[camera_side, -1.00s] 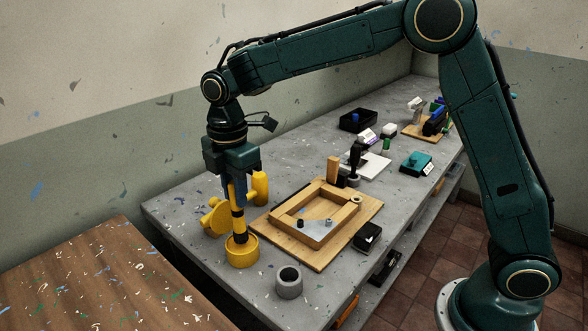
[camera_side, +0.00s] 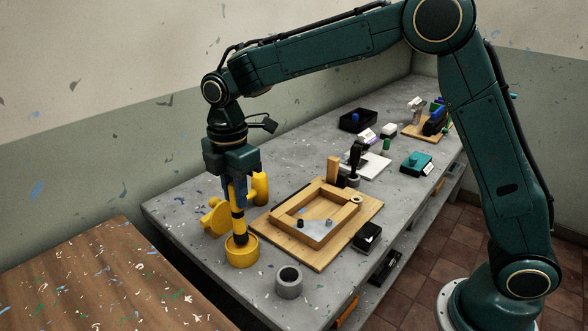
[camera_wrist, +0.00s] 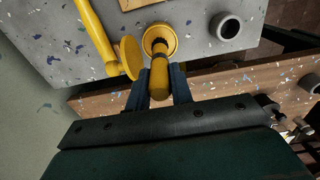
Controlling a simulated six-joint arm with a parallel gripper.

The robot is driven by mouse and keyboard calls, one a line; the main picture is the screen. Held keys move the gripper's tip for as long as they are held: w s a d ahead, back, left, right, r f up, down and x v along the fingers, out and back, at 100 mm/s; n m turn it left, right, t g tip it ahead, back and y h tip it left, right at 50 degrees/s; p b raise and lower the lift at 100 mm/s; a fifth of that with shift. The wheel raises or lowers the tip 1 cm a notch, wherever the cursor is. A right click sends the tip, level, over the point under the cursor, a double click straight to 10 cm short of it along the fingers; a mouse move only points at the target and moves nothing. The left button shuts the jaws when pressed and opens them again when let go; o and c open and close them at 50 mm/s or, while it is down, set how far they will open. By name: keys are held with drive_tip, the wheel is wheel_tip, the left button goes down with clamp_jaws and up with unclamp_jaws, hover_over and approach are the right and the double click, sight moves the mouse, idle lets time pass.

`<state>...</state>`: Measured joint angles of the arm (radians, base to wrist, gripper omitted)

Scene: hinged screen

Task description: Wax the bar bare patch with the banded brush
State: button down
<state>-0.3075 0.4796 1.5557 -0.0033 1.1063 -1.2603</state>
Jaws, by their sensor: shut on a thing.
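My gripper (camera_side: 237,197) is shut on the banded brush (camera_side: 238,224), a yellow handle with black bands. The brush stands upright with its lower end inside a yellow cup (camera_side: 242,259) at the near left of the bench. In the wrist view the brush (camera_wrist: 159,78) shows between my fingers, its far end over the cup (camera_wrist: 174,39). The hinged screen's wooden frame (camera_side: 287,209) lies on a wooden board (camera_side: 318,262), right of my gripper. A grey-blue plate with two dark knobs lies inside its near corner. I cannot make out the bare patch on a bar.
A yellow round-ended object (camera_side: 215,217) stands close left of the brush. A grey hollow cylinder (camera_side: 289,282) stands right of the cup. A wooden block (camera_side: 333,169) and a black-handled tool (camera_side: 355,160) stand behind the frame. A black box (camera_side: 367,237) is at its right.

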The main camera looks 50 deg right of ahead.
drive_tip(key=shift+f, duration=0.5)
idle(1.6)
drive_tip(key=shift+r, duration=0.1)
drive_tip(key=shift+r, duration=3.5)
drive_tip(key=shift+d+r+m, duration=0.2)
drive_tip(key=shift+d+m, duration=0.4)
drive_tip(key=shift+m, duration=0.1)
drive_tip(key=s+d+r+m, duration=0.2)
drive_tip(key=d+r+m, duration=0.2)
drive_tip(key=d+m, duration=0.9)
drive_tip(key=shift+d+r+m, duration=0.15)
drive_tip(key=shift+d+m, duration=0.15)
drive_tip(key=shift+m, duration=1.5)
